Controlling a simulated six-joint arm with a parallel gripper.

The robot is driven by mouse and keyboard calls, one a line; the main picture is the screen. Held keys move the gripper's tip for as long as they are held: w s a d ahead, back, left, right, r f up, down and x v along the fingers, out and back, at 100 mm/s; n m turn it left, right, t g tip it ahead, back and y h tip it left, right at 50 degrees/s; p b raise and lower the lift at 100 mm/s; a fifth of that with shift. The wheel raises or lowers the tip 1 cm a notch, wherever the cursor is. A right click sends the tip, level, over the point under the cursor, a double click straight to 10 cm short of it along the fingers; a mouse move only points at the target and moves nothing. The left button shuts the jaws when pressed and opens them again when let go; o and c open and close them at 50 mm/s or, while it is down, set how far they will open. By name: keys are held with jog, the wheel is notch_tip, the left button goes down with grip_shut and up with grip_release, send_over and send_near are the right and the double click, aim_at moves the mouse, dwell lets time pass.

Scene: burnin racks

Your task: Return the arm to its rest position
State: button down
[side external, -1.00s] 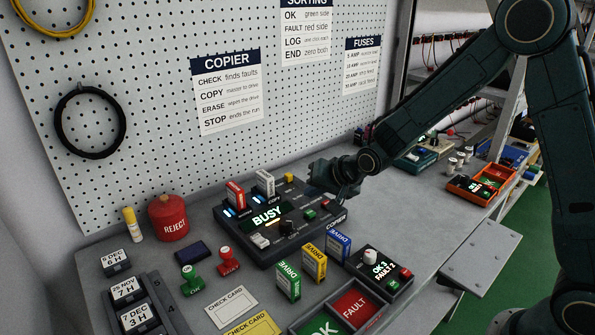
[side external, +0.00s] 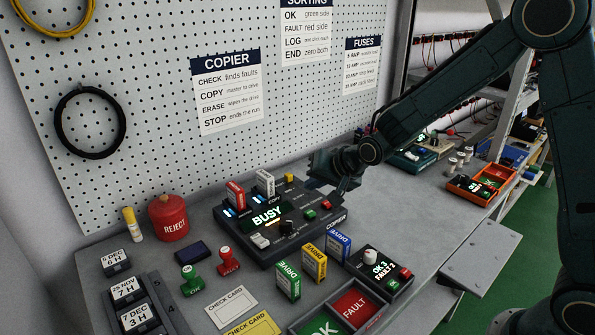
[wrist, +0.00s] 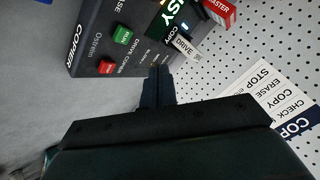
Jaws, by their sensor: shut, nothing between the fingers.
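My gripper (side external: 338,186) is above the right end of the dark copier box (side external: 262,247) in the side view. It is shut and empty. In the wrist view my gripper (wrist: 158,72) shows its fingers together, over the edge of the copier box (wrist: 88,38) near the red button (wrist: 107,67) and green button (wrist: 122,36). Whether the fingertips touch the box cannot be told. The copier's screen (side external: 267,215) reads BUSY. A red-labelled block (side external: 236,195) and a white block (side external: 265,183) stand upright in its slots.
Green (side external: 288,281), yellow (side external: 314,263) and blue (side external: 338,247) drives stand in front of the copier. A counter box (side external: 380,268) and a green and red tray (side external: 352,305) are nearer. A pegboard rises behind. The bench right of the copier is clear.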

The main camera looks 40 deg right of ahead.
jog(key=s+d+r+n+g, duration=0.2)
jog(key=s+r+n, duration=0.2)
jog(key=s+r, duration=0.8)
jog(key=s+d+r+n+g+h, duration=0.1)
jog(key=s+n, duration=0.2)
jog(key=s, duration=1.8)
jog(key=shift+s+d+r+n+g, duration=0.25)
jog(key=shift+r+n+g, duration=0.05)
jog(key=shift+r+n, duration=0.1)
dwell(0.9)
